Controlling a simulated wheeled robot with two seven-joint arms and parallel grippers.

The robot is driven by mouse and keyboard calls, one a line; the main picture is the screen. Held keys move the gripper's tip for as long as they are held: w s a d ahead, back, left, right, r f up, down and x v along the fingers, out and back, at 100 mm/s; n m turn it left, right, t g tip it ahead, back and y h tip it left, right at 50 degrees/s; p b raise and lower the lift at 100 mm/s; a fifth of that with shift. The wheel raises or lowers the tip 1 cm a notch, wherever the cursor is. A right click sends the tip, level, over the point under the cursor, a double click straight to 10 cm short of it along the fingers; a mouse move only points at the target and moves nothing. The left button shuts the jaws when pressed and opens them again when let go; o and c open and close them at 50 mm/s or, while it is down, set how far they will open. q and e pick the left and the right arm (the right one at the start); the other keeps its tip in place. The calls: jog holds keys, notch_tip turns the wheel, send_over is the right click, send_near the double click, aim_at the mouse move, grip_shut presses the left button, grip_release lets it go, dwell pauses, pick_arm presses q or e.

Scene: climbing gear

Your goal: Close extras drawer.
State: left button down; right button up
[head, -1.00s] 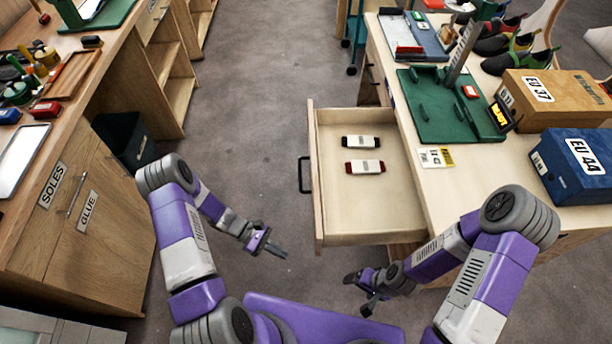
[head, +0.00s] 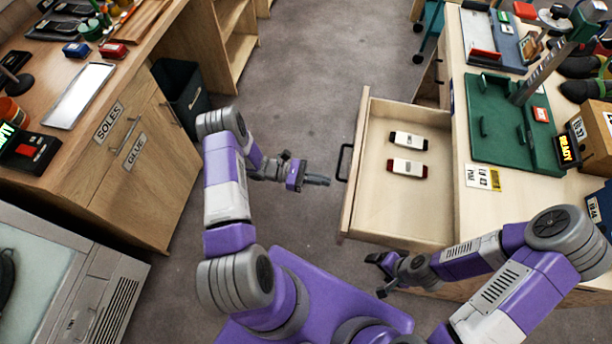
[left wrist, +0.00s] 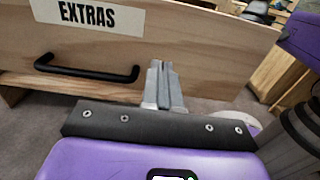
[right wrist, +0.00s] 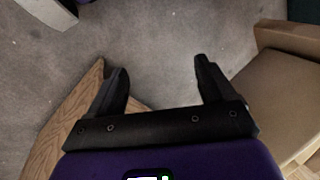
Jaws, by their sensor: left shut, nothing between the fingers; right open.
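The extras drawer (head: 395,205) is pulled out from the right-hand bench, with two small banded items lying inside. Its front (left wrist: 190,40) carries an EXTRAS label (left wrist: 88,14) and a black bar handle (left wrist: 85,70) in the left wrist view; the handle also shows in the head view (head: 344,162). My left gripper (head: 322,180) is shut and empty, its tips just short of the drawer front, below the handle in the head view. In the left wrist view its fingers (left wrist: 160,75) point at the front, right of the handle. My right gripper (head: 378,275) is open and empty near the drawer's near corner.
The right bench (head: 490,215) holds a green fixture (head: 505,120), trays and shoe boxes. A cabinet (head: 140,170) labelled SOLES and GLUE stands at the left, with a dark bin (head: 180,95) beside it. Grey floor (head: 310,80) lies clear between the benches.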

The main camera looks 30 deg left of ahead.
pick_arm(q)
jog(key=shift+x, duration=2.55)
